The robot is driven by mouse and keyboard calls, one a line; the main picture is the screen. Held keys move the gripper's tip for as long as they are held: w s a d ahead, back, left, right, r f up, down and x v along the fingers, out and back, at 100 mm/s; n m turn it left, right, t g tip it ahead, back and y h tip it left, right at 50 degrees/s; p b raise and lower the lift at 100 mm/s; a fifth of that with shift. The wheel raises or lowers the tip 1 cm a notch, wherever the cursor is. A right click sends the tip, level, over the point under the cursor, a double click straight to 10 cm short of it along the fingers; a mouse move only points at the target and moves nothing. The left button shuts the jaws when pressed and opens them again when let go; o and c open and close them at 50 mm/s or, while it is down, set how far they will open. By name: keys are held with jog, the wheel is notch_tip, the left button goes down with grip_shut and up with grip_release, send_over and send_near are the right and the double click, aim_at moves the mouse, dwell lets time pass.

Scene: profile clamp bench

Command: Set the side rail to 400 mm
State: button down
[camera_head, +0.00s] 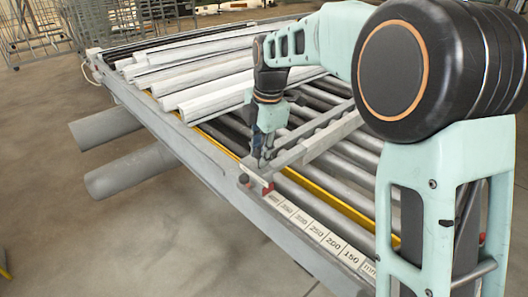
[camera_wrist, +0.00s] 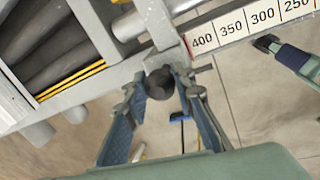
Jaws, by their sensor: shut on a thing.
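The side rail (camera_head: 322,138) is a grey bar lying across the rollers. Its near end meets the bench's front edge by the scale (camera_head: 316,231). A red pointer (camera_head: 267,188) at that end also shows in the wrist view (camera_wrist: 188,45), at the outer edge of the 400 label (camera_wrist: 202,41), on the side away from 350. A round black knob (camera_wrist: 160,83) at the rail's end sits between the fingers of my gripper (camera_wrist: 161,92). My gripper is shut on this knob. In the head view my gripper (camera_head: 258,158) is small and its fingertips are hard to make out.
White profiles (camera_head: 205,75) lie stacked across the bench's far part. A yellow strip (camera_head: 318,197) runs along the rollers. Two grey cylinders (camera_head: 130,172) stick out at the left.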

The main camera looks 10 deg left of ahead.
jog(key=shift+w+a+r, duration=0.2)
jog(key=shift+a+r, duration=0.05)
jog(key=c, duration=1.6)
grip_release()
jog(key=shift+a+f, duration=0.1)
jog(key=shift+f, duration=0.05)
jog(key=r, duration=0.4)
jog(key=s+d+r, duration=0.1)
jog(key=r, duration=0.3)
jog(key=s+r, duration=0.1)
jog(key=r, duration=0.3)
jog(key=shift+d, duration=0.35)
jog(key=shift+f, duration=0.1)
